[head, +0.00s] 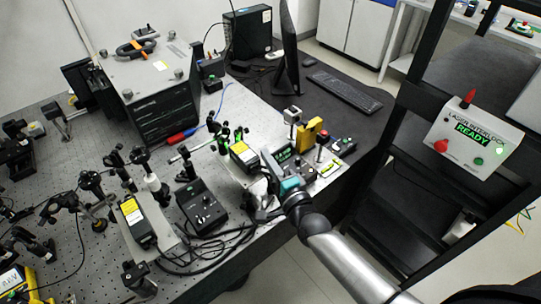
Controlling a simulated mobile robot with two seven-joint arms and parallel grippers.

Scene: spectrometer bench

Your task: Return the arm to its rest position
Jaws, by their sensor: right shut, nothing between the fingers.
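My right arm (345,262) comes in from the lower right and reaches over the front edge of the optical bench. My right gripper (266,187) is over the bench's right part, close to a small instrument with a green display (284,154). It is shut and holds nothing. I cannot tell whether it touches the instrument. My left gripper is not in view.
The perforated bench (95,150) carries many optical mounts, a black control box (201,206) and loose cables. A laser interlock box (475,138) reading READY sits on a black frame at right. A monitor (289,50) and keyboard (345,91) stand behind. Floor shows between.

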